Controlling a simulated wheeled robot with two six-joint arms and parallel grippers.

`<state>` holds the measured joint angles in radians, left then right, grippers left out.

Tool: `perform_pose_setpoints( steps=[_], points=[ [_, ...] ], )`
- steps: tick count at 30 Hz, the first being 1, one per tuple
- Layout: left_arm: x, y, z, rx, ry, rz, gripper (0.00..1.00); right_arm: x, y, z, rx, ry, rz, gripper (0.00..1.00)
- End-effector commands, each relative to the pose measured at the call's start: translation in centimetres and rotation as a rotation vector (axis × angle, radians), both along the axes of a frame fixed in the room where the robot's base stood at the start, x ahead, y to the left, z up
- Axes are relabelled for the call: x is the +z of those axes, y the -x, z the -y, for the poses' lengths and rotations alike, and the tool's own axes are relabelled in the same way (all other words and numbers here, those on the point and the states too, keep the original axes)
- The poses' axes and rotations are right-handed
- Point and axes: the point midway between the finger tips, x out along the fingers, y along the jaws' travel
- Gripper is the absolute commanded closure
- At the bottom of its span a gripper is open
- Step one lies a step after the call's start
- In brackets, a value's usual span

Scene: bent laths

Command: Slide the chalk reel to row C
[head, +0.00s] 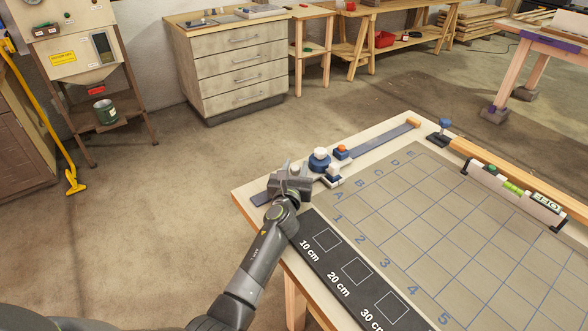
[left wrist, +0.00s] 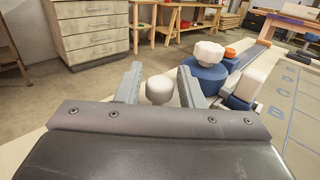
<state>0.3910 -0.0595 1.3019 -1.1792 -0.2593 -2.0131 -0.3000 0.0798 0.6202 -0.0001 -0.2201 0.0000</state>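The chalk reel, a round blue body with a white knob (head: 320,155), sits on the dark blue rail (head: 384,138) along the table's left edge, near row A. In the left wrist view its blue body and larger white top (left wrist: 209,54) stand right of the fingers. My left gripper (head: 294,169) is at the near end of the rail, just left of the reel. In the left wrist view its fingers (left wrist: 160,85) are open, with a small rounded white knob (left wrist: 160,90) showing between them. Whether a finger touches that knob I cannot tell. My right gripper is not in view.
An orange knob (head: 341,148) stands just beyond the reel. The grid mat (head: 440,215) has lettered rows and numbered columns. A black strip (head: 345,265) with size squares lies in front. A spirit level (head: 514,194) lies at right. The far rail is clear.

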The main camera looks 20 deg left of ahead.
Motion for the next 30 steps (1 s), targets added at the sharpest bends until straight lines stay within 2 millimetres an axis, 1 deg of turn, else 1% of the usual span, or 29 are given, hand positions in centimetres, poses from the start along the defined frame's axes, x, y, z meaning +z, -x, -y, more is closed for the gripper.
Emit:
perform_pose_setpoints(
  steps=[1,2,10,14,17,24,30],
  points=[
    [0.0,0.0,0.0,0.000,0.000,0.000,0.58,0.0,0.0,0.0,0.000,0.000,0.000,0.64],
    [0.0,0.0,0.0,0.000,0.000,0.000,0.55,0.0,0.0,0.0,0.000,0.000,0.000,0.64],
    [0.1,0.0,0.0,0.000,0.000,0.000,0.55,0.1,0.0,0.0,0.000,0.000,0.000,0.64],
    [0.9,0.0,0.0,0.000,0.001,0.001,0.55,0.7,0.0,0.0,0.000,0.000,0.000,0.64],
    [2.1,0.0,0.0,0.000,0.001,0.002,0.55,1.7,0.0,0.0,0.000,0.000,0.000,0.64],
    [5.8,0.0,0.0,0.000,0.002,0.001,0.55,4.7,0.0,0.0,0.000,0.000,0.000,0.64],
    [8.4,0.0,0.0,0.000,0.001,0.000,0.55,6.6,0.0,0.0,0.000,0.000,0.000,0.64]
  ],
)
